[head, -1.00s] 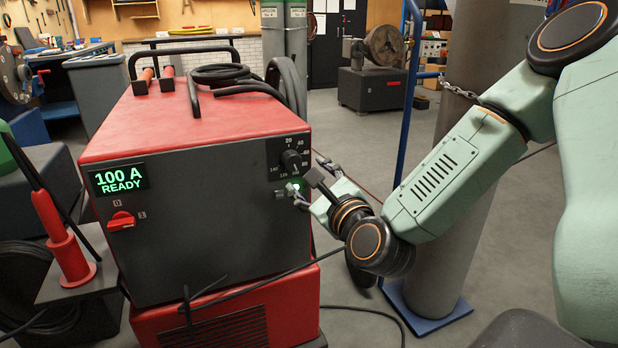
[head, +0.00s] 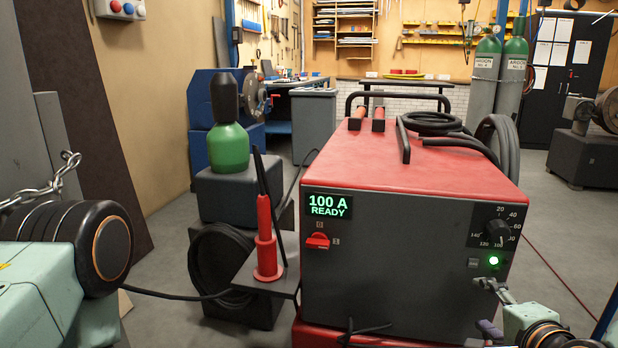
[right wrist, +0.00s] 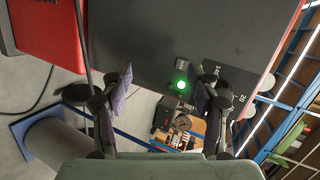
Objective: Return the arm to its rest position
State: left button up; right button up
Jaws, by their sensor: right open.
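My right gripper (head: 488,305) shows at the lower right of the head view, just in front of the welding machine's lower right panel. Its fingers are apart, with nothing seen between them. In the right wrist view the two finger pads of this gripper (right wrist: 162,92) stand on either side of an empty gap, and the panel lies beyond. The red and dark grey welding machine (head: 400,250) reads "100 A READY" on its display (head: 330,206). A green lamp (head: 493,262) glows above my right gripper. Part of my left arm fills the lower left; its gripper is out of view.
A red torch holder (head: 266,245) stands on a shelf left of the machine. A green and black bottle shape (head: 226,135) sits on a grey box behind it. Gas cylinders (head: 484,80) stand at the back right. Open floor lies right of the machine.

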jog(key=s+a+f+n+g+y+p, duration=0.1)
jog(key=s+a+f+n+g+p, duration=0.1)
jog(key=s+a+f+n+g, duration=0.3)
jog(key=s+f+n+g+p, duration=0.2)
jog(key=s+f+n, duration=0.5)
jog(key=s, duration=0.1)
jog(key=s+a+f+n+g+p, duration=0.1)
jog(key=s+f+n+g+p, duration=0.1)
jog(key=s, duration=0.7)
jog(key=s+a+f+n+g+p, duration=0.1)
jog(key=s+f+g, duration=0.3)
jog(key=s, duration=0.5)
jog(key=shift+a+f+n+h+p, duration=0.2)
jog(key=shift+n+h+p, duration=0.3)
jog(key=shift+n, duration=0.4)
